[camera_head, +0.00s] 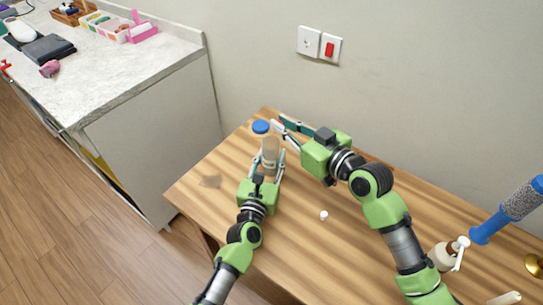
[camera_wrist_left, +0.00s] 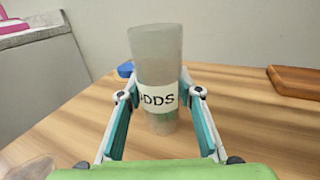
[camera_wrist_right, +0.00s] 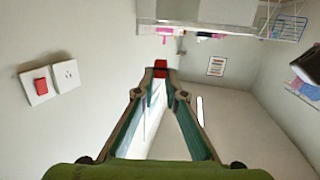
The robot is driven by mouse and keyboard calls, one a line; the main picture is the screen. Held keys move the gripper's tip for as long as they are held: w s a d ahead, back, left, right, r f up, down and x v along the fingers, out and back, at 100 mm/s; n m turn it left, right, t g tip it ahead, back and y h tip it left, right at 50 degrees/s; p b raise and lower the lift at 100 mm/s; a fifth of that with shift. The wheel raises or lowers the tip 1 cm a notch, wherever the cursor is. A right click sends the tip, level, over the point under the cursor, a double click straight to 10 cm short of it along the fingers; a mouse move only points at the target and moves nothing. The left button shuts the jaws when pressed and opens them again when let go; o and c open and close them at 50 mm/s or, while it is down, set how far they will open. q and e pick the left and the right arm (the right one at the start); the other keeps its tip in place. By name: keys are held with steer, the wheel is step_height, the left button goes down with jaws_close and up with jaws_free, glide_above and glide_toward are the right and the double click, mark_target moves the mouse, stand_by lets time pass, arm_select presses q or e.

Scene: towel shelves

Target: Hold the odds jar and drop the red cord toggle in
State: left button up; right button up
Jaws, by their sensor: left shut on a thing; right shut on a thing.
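The odds jar (camera_wrist_left: 158,55) is a frosted, translucent cylinder with a white label reading "DDS" in the left wrist view, its first letter partly hidden. It also shows in the head view (camera_head: 270,150). My left gripper (camera_head: 269,165) is shut around it, one finger on each side, and it looks roughly upright. My right gripper (camera_wrist_right: 160,82) is shut on the small red cord toggle (camera_wrist_right: 160,67), held at its fingertips. In the head view my right gripper (camera_head: 278,125) is close to the jar's top, with the toggle apart from the jar.
A blue lid (camera_head: 261,127) lies on the wooden table (camera_head: 215,180) just beyond the jar. A small white round piece (camera_head: 323,215), a white pump bottle (camera_head: 447,254) and a blue bottle brush (camera_head: 505,210) are to the right. The wall switches (camera_head: 320,45) are behind.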

steer(key=o, duration=0.8)
steer(key=shift+c, duration=0.2)
steer(key=v, duration=1.2)
steer(key=shift+f, duration=0.1)
